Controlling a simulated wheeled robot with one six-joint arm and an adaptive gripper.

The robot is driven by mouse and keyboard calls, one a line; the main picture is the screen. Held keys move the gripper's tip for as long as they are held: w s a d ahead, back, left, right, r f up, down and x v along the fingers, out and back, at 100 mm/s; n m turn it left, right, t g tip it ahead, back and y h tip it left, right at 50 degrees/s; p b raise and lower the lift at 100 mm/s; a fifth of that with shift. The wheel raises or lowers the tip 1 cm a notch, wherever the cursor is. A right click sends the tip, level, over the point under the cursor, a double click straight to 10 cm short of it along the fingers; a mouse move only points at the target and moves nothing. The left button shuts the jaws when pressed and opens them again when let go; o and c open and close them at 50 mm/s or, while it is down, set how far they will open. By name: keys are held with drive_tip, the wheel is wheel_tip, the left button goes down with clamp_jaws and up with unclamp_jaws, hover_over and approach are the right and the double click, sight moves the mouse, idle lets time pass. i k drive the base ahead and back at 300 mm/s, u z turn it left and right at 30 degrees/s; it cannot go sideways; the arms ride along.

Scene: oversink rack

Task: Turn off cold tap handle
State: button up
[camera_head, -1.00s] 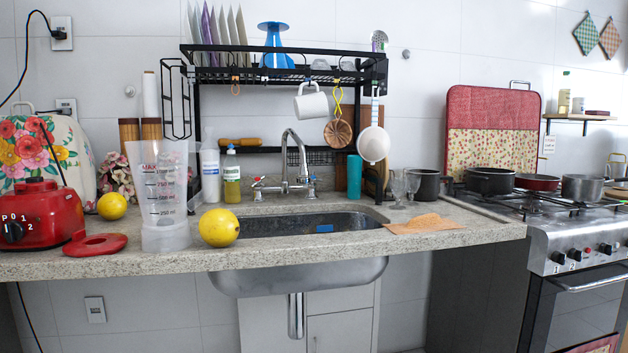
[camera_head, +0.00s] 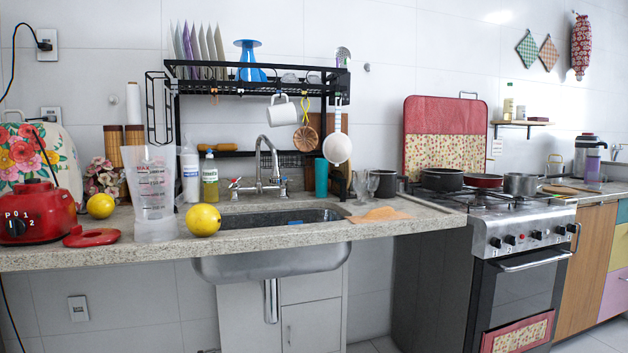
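A chrome faucet (camera_head: 265,170) stands behind the sink basin (camera_head: 285,217), with its tall curved spout in the middle. A tap handle with a reddish tip (camera_head: 234,186) is on its left side. A tap handle with a bluish tip (camera_head: 283,185) is on its right side. Both handles are small at this distance, so I cannot tell how far each is turned. I cannot make out a water stream under the spout. My gripper is not in view.
A black oversink rack (camera_head: 255,82) stands over the faucet, with a white mug (camera_head: 283,112) and utensils hanging. A yellow fruit (camera_head: 203,220) and a measuring cup (camera_head: 152,195) stand left of the basin. Glasses and an orange cloth (camera_head: 380,215) are right. The stove (camera_head: 515,235) is further right.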

sight(284, 179)
drive_tip(key=z, duration=0.75)
drive_tip(key=i, duration=0.6)
drive_tip(key=u, duration=1.2)
